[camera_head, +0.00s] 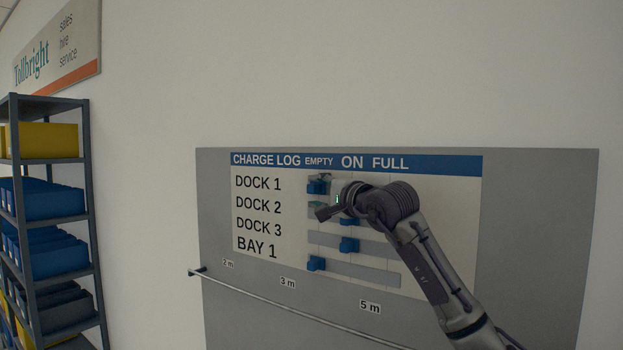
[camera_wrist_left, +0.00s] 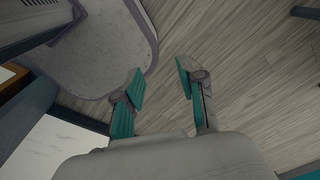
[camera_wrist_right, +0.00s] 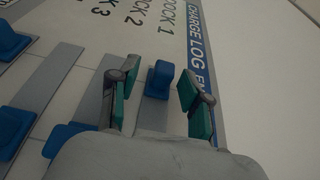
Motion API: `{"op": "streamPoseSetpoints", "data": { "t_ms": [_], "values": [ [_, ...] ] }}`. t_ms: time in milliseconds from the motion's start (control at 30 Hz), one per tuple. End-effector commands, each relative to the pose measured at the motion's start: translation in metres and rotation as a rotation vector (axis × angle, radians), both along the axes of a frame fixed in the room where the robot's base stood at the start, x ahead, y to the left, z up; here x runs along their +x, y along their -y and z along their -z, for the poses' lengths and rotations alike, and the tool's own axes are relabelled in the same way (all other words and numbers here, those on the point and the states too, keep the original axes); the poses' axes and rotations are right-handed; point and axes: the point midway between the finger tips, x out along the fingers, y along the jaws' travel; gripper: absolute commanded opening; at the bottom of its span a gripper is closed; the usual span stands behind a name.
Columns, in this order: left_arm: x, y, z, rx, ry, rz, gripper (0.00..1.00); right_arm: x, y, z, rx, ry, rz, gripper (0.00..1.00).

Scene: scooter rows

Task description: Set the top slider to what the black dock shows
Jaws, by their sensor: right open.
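The top slider is the blue block (camera_head: 317,187) in the DOCK 1 row of the charge log board (camera_head: 275,215), at the left end under EMPTY. In the right wrist view this blue block (camera_wrist_right: 159,79) lies between the spread fingers of my right gripper (camera_wrist_right: 150,92). A gap shows on each side of it. In the head view my right gripper (camera_head: 322,196) is at the board, over the DOCK 1 and DOCK 2 rows, and hides part of them. My left gripper (camera_wrist_left: 160,85) is open and empty above the floor. No black dock shows in any view.
The DOCK 3 slider (camera_head: 348,245) is under ON, and the BAY 1 slider (camera_head: 316,264) is at the left end. The DOCK 2 slider (camera_wrist_right: 66,137) shows partly in the right wrist view. A rail (camera_head: 270,301) runs below. Shelving (camera_head: 88,220) stands at left.

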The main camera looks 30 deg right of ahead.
Motion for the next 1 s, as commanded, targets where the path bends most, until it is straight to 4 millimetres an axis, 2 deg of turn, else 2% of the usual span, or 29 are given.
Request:
{"op": "streamPoseSetpoints", "data": {
  "t_ms": [33, 100, 200, 567, 833, 867, 1000],
  "values": [
    [0.011, 0.005, -0.009, -0.006, 0.015, -0.001, 0.4, 0.008, -0.001, -0.004, 0.002, -0.002, -0.002, 0.48],
    [0.023, 0.012, -0.014, -0.016, 0.035, -0.004, 0.4, 0.016, -0.001, -0.004, 0.002, 0.0, -0.002, 0.48],
    [0.033, 0.019, -0.019, -0.025, 0.052, -0.005, 0.4, 0.024, 0.0, -0.002, 0.0, 0.0, -0.001, 0.48],
    [0.014, 0.011, -0.017, -0.014, 0.022, -0.002, 0.4, 0.028, 0.0, 0.0, -0.001, 0.001, -0.001, 0.48],
    [0.013, 0.01, -0.017, -0.014, 0.02, -0.001, 0.4, 0.028, 0.0, 0.0, 0.0, 0.001, -0.001, 0.03],
    [0.013, 0.01, -0.017, -0.013, 0.02, -0.001, 0.4, 0.028, 0.0, 0.0, 0.0, 0.001, -0.001, 0.0],
    [0.014, 0.01, -0.017, -0.013, 0.021, 0.0, 0.4, 0.028, 0.0, 0.0, 0.0, 0.001, -0.001, 0.0]
  ]
}}
